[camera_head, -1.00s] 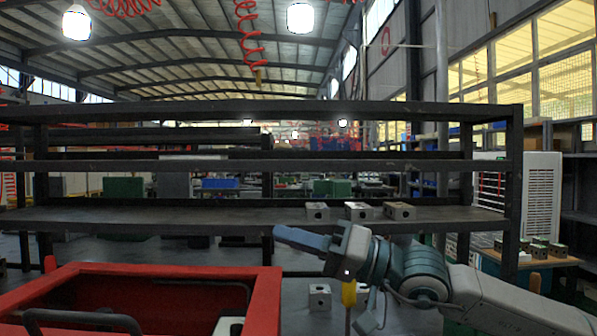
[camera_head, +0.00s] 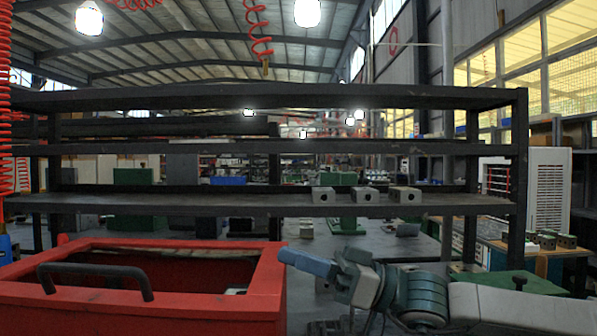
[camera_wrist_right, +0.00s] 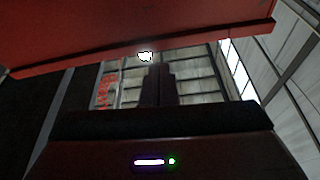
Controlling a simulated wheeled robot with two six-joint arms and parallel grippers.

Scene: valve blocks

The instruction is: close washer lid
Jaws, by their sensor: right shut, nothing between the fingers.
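The washer is a red open-topped box (camera_head: 268,290) at the lower left of the head view, with a dark interior. A black bar handle (camera_head: 95,270) arches over its near-left side. I cannot tell clearly which red part is the lid. My right gripper (camera_head: 305,262) is shut and empty, its blue-grey tip close to the box's right edge; I cannot tell whether it touches. The wrist view shows the dark gripper fingers (camera_wrist_right: 158,85) together, with a red panel (camera_wrist_right: 130,40) across the top. My left gripper is out of view.
A dark metal shelf rack (camera_head: 250,205) spans the view behind the washer. Three grey valve blocks (camera_head: 364,195) stand on its board. At the right, a table (camera_head: 560,250) holds several small blocks, with a white louvred cabinet (camera_head: 548,190) behind it.

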